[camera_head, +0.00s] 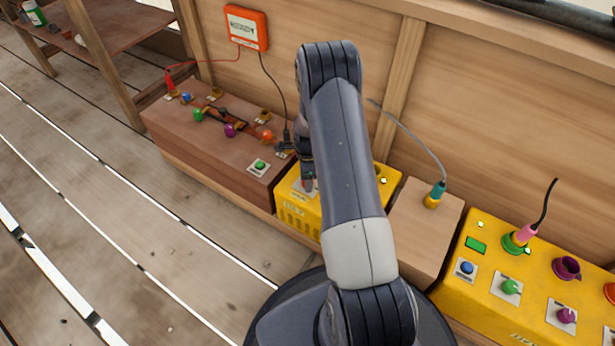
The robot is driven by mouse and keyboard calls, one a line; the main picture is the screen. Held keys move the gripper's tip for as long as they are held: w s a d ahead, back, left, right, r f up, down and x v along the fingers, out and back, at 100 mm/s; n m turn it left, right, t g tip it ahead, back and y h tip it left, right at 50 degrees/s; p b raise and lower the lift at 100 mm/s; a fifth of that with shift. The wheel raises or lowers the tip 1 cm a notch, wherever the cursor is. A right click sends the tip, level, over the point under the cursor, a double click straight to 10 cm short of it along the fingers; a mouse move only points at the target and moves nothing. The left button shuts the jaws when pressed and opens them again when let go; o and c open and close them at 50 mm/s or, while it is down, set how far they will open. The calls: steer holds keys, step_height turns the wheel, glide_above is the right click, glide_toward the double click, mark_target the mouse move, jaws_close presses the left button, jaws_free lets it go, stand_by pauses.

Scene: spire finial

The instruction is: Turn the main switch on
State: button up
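A small yellow box (298,213) stands at the middle of the bench, largely hidden behind my arm. My gripper (307,178) points down at the left part of its top. A small reddish part on a pale plate shows right at the fingertips. I cannot tell whether it is a switch or whether the fingers touch it. The fingers are too small and too covered to tell if they are open or shut. No switch marked as the main one can be made out.
A brown wooden box (225,160) with coloured knobs and clips is at left, below an orange meter (246,28) with leads. A wooden block (425,215) with a teal plug (438,189) and a larger yellow panel (520,290) are at right. The plank floor at left is clear.

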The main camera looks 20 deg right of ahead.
steer(key=shift+r, duration=0.15)
step_height(320, 180, up, 10)
steer(key=p, duration=0.3)
steer(key=shift+w+r+p, duration=0.2)
steer(key=shift+r+p, duration=0.05)
steer(key=shift+p, duration=0.05)
steer(key=shift+d, duration=0.1)
steer(key=f+b, duration=0.1)
steer(key=f, duration=0.2)
steer(key=f+b, duration=0.1)
steer(key=f, duration=0.3)
steer(key=f+b, duration=0.1)
steer(key=f, duration=0.3)
steer(key=shift+s+f+b, duration=0.1)
steer(key=shift+s+b, duration=0.15)
steer(key=shift+b, duration=0.15)
steer(key=shift+r+n, duration=0.2)
steer(key=shift+n, duration=0.1)
steer(key=shift+r, duration=0.1)
